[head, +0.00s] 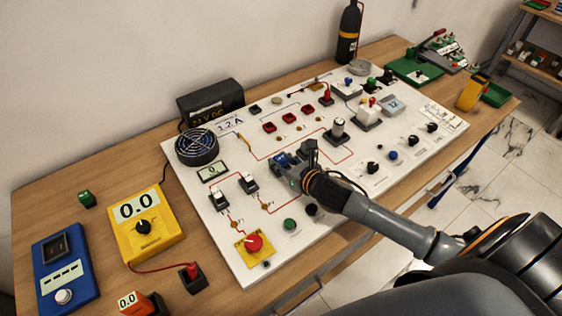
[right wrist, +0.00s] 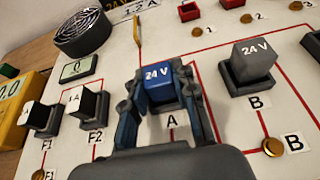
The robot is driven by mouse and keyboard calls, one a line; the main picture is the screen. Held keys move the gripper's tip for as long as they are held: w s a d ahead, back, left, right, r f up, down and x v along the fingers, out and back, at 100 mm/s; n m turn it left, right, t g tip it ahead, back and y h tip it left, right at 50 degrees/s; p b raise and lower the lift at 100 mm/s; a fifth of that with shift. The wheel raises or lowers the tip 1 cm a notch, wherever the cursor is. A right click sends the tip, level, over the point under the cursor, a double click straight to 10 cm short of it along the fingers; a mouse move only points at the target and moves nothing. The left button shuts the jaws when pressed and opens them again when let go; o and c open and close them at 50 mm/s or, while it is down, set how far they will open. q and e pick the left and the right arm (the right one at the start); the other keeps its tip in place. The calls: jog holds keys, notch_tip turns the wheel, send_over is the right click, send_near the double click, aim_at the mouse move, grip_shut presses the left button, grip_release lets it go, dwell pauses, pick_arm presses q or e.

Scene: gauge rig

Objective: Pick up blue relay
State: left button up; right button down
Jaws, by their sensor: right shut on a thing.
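The blue relay (right wrist: 158,82), marked 24 V, is at the place labelled A on the white panel (right wrist: 108,15). My right gripper (right wrist: 161,95) has one finger on each side of it and is shut on it. I cannot tell whether the relay is fully seated or slightly raised. In the head view my right gripper (head: 291,160) is over the middle of the panel and partly hides the blue relay (head: 281,158). My left gripper is not in view.
A grey 24 V relay (right wrist: 252,60) stands in socket B to the right. A round fan (head: 197,147) and a black power supply (head: 211,101) are behind. A red emergency button (head: 254,243) is near the front edge.

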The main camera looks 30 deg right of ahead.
jog(key=shift+r, duration=0.65)
jog(key=s+a+r+p, duration=0.1)
jog(key=s+a+r, duration=0.2)
jog(key=s+r, duration=0.8)
jog(key=shift+s+a+r+p, duration=0.3)
jog(key=shift+s+a+p, duration=0.1)
jog(key=shift+s, duration=0.85)
